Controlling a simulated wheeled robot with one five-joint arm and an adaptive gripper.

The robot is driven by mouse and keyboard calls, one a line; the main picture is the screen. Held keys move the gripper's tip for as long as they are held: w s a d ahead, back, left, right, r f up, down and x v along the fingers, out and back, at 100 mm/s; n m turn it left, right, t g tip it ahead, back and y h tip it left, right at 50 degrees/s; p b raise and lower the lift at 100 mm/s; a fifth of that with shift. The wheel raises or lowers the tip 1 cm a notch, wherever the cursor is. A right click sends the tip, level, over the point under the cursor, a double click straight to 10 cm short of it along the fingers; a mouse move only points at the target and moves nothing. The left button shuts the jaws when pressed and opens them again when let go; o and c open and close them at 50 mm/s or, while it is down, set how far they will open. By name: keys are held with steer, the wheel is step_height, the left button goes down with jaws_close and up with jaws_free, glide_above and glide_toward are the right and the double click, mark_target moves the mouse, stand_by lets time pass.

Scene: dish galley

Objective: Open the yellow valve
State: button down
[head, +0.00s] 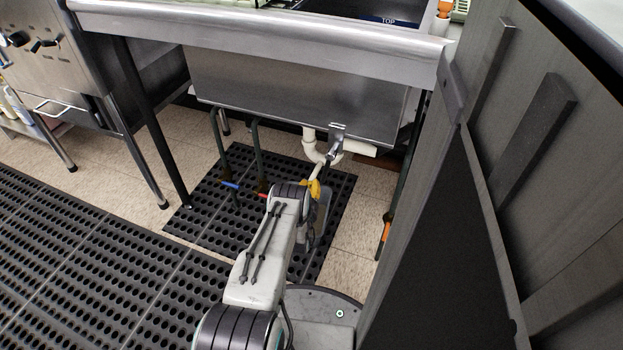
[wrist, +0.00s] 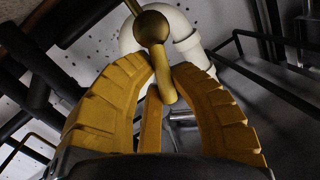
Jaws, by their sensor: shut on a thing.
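The yellow valve's brass-coloured handle (wrist: 151,26) shows at the top middle of the wrist view, with a round knob and a short stub pointing down. My gripper (wrist: 167,75) has yellow ribbed fingers, shut on the stub from both sides. In the head view my gripper (head: 316,188) is under the sink, just below the white drain pipe. There my arm and fingers hide most of the valve, so how far it is turned cannot be told.
A blue handle (head: 230,185) and a red handle (head: 263,196) sit on pipes left of my gripper. The white drain pipe (head: 312,149) is close behind it. The metal sink (head: 290,95) hangs above. A grey panel stands close on the right. Black perforated mats (head: 90,250) cover the floor at left.

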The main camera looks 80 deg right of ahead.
steer(key=shift+w+d+r+n+b, duration=0.1)
steer(key=shift+w+r+n+b, duration=0.2)
steer(key=shift+n, duration=0.6)
steer(key=c, duration=1.1)
jaws_free()
steer(key=shift+o, duration=0.2)
steer(key=shift+f, duration=0.1)
steer(key=a+r, duration=0.1)
steer(key=a, duration=1.1)
steer(key=shift+w, duration=0.1)
steer(key=shift+r, duration=0.15)
